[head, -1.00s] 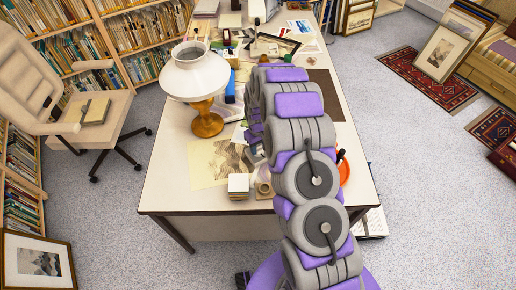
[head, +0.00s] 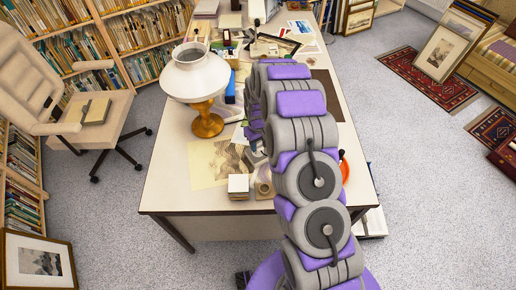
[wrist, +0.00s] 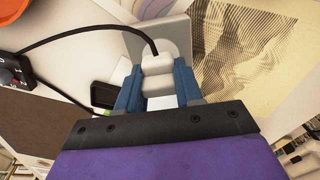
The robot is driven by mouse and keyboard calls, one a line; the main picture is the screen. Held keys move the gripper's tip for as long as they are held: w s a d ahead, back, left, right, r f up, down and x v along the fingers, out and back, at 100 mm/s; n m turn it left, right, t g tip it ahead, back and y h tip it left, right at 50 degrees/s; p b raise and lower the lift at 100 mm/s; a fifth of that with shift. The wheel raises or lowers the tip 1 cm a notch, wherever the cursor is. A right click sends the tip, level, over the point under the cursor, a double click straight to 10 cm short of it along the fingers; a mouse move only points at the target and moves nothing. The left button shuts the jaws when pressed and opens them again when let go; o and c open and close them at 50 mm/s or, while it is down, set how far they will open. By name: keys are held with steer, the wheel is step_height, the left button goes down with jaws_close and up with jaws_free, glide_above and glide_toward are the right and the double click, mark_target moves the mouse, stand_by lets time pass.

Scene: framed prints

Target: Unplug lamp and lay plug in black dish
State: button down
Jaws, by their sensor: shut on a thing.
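The lamp (head: 195,75), with a white shade and an amber base, stands on the desk in the head view. In the wrist view my gripper (wrist: 158,84) is shut on a pale plug (wrist: 157,66), one blue finger on each side. A black cord (wrist: 90,37) runs from the plug's top to the left. A grey, box-like piece with a pale round face (wrist: 180,50) lies behind the plug; I cannot tell whether plug and face touch. My arm hides most of the gripper in the head view.
A print sheet (head: 212,163) lies on the desk (head: 165,190), near a small stack of paper blocks (head: 238,184) and a tape roll (head: 264,188). The desk's front left corner is clear.

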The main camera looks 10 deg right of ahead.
steer(key=shift+r+p, duration=0.55)
steer(key=shift+r, duration=1.3)
steer(key=shift+s, duration=0.15)
